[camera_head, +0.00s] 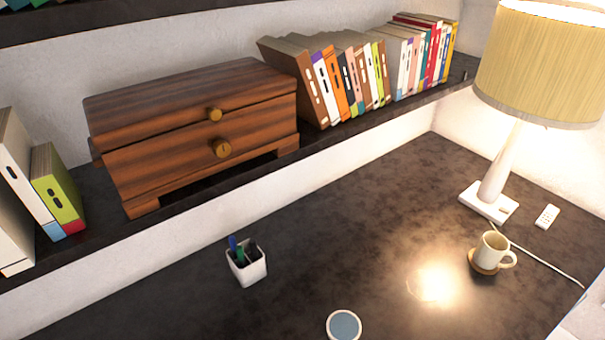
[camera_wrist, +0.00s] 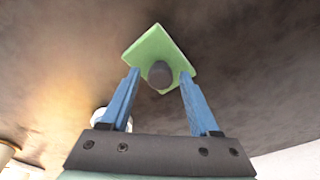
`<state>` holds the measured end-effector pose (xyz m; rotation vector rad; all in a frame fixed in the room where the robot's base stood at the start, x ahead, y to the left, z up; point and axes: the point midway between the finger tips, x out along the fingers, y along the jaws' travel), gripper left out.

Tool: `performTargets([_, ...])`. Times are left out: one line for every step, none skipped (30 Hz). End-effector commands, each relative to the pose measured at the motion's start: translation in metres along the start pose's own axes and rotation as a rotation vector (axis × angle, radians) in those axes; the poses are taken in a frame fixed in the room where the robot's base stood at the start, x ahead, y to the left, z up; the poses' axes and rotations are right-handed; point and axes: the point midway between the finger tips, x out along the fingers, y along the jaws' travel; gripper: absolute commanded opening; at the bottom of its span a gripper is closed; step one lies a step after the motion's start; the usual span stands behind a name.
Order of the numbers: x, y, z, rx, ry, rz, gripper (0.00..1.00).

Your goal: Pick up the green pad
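In the wrist view, the green pad (camera_wrist: 158,45) is a flat square-like piece turned as a diamond, with a dark round knob (camera_wrist: 160,75) on its near side. My gripper (camera_wrist: 160,73) has two blue fingers, spread apart. The fingertips are to the left and right of the knob, with a gap on each side of it. They overlap the pad's lower edges in the picture; I cannot tell whether they touch it. Dark tabletop shows behind the pad. The head view shows neither the pad nor my gripper.
On the dark desk (camera_head: 340,230) are a pen holder (camera_head: 248,268), a round blue-topped item (camera_head: 344,326), a mug (camera_head: 490,251) on a coaster, a lamp (camera_head: 497,185) and a remote (camera_head: 547,216). A shelf above holds a wooden box (camera_head: 195,125) and books (camera_head: 345,75).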

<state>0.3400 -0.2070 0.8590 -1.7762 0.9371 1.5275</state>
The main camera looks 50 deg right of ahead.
Motion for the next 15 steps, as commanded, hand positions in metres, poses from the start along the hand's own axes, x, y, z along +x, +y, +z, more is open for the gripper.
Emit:
performTargets([-0.0001, 0.0000, 0.0000, 0.000, 0.000, 0.000, 0.51])
performTargets([-0.0002, 0.0000, 0.0000, 0.000, 0.000, 0.000, 0.46])
performTargets([-0.0002, 0.0000, 0.0000, 0.000, 0.000, 0.000, 0.38])
performTargets([-0.0002, 0.0000, 0.0000, 0.000, 0.000, 0.000, 0.33])
performTargets([-0.0002, 0.0000, 0.0000, 0.000, 0.000, 0.000, 0.28])
performTargets([-0.0002, 0.0000, 0.0000, 0.000, 0.000, 0.000, 0.20])
performTargets([-0.0002, 0.0000, 0.0000, 0.000, 0.000, 0.000, 0.15])
performTargets([-0.0003, 0.0000, 0.0000, 0.000, 0.000, 0.000, 0.10])
performTargets([-0.0003, 0.0000, 0.0000, 0.000, 0.000, 0.000, 0.02])
performTargets([-0.0003, 0.0000, 0.0000, 0.000, 0.000, 0.000, 0.00])
performTargets([-0.0003, 0.0000, 0.0000, 0.000, 0.000, 0.000, 0.00])
performTargets([-0.0003, 0.0000, 0.0000, 0.000, 0.000, 0.000, 0.00])
performTargets([-0.0004, 0.0000, -0.0001, 0.000, 0.000, 0.000, 0.00])
performTargets([-0.0004, 0.0000, -0.0002, 0.000, 0.000, 0.000, 0.00])
performTargets([-0.0004, -0.0001, -0.0002, 0.000, 0.000, 0.000, 0.00])
